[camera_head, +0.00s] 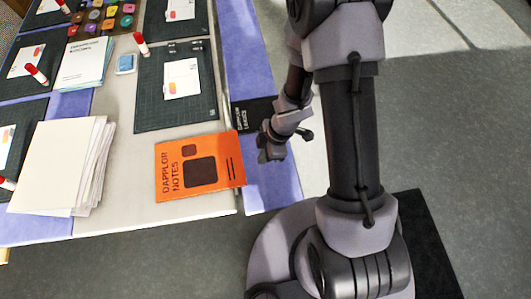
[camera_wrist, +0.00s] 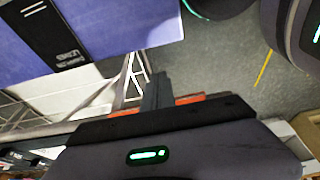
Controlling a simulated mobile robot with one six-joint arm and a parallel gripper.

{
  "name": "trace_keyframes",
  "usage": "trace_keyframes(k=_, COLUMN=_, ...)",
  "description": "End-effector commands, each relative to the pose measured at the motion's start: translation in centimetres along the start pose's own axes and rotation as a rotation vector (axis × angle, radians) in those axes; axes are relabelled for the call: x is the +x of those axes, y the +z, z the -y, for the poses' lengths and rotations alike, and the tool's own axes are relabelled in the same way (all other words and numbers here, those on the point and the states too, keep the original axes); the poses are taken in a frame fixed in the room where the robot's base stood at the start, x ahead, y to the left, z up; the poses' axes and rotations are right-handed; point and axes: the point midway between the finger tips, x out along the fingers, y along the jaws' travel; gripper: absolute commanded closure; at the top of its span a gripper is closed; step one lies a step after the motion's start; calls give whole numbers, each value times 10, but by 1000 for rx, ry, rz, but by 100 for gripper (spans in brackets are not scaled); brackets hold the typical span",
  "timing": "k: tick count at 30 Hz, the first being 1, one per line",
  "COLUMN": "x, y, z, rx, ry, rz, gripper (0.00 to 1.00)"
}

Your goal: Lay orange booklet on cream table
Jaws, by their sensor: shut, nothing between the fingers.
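The orange booklet (camera_head: 200,167), printed "DAPPLOR NOTES", lies flat near the front right corner of the cream table (camera_head: 118,195), with its right edge reaching the table's edge by the blue strip. My gripper (camera_head: 270,150) is to the right of the booklet, over the blue strip, apart from it and empty. In the wrist view, its dark fingers (camera_wrist: 157,90) are together. Small orange-red patches show beside the fingers there; I cannot tell what they are.
A black booklet (camera_head: 256,114) lies on the blue strip (camera_head: 262,180); it also shows in the wrist view (camera_wrist: 50,30). A stack of cream papers (camera_head: 60,165), a dark cutting mat (camera_head: 175,112), and red-capped glue sticks (camera_head: 141,42) occupy the table. A bare patch lies left of the orange booklet.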

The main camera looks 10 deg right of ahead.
Motion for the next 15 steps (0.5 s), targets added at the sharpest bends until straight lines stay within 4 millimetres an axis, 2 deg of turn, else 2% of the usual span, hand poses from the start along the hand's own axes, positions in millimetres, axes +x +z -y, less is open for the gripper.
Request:
trace_keyframes(k=1, x=19, y=3, z=0, rx=0, ry=0, rz=0, gripper=100)
trace_keyframes(k=3, x=29, y=-1, z=0, rx=-3, ry=0, rz=0, gripper=100)
trace_keyframes(k=9, x=29, y=-31, z=-1, rx=-2, ry=2, rz=1, gripper=100)
trace_keyframes(k=15, x=30, y=-39, z=-1, rx=1, ry=2, rz=1, gripper=100)
